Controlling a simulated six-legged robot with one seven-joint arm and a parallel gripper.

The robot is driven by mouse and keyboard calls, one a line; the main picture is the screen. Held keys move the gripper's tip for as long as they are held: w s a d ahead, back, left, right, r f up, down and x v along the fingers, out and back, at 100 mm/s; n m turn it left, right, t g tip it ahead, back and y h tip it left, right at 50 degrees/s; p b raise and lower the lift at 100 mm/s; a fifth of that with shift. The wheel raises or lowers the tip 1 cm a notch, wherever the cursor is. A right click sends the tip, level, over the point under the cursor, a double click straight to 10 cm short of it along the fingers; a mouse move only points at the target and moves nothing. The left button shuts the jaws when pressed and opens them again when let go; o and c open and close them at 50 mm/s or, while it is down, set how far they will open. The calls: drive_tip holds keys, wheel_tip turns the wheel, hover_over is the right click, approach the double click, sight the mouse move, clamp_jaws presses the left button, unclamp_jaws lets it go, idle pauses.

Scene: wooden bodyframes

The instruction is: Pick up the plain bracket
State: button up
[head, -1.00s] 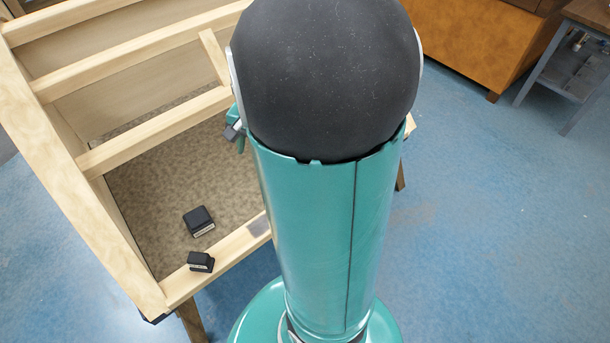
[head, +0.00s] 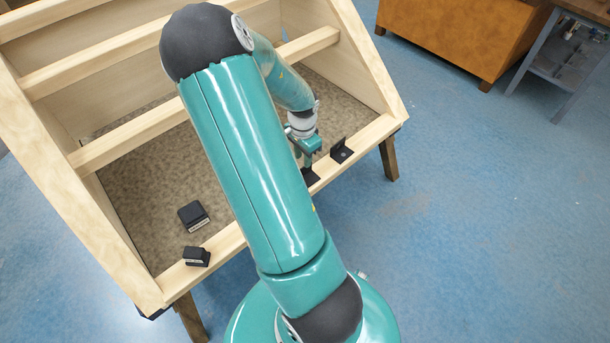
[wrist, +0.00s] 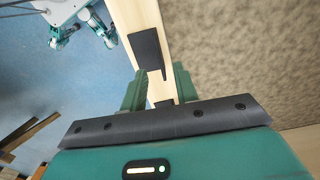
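My gripper (head: 308,150) is at the front rail of the wooden frame, above it. In the wrist view its two green fingers (wrist: 157,88) are apart, one to each side of the rail, with nothing clasped. A black bracket (head: 342,150), L-shaped and without a label, stands on the rail just right of the gripper. Another black piece (head: 311,177) lies on the rail just below the gripper, partly hidden by my arm. The wrist view shows a black piece (wrist: 148,50) beyond the fingertips and a dark part (wrist: 165,103) between the fingers, partly hidden. I cannot tell which is the plain bracket.
The wooden frame (head: 232,241) has raised crossbars and a speckled floor panel. Two black blocks with pale labels, one on the panel (head: 194,215) and one on the rail (head: 197,257), sit at the left. Blue floor is clear to the right; an orange cabinet (head: 440,35) stands behind.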

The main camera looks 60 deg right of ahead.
sight(303, 168)
drive_tip(key=shift+f, duration=3.2)
clamp_jaws()
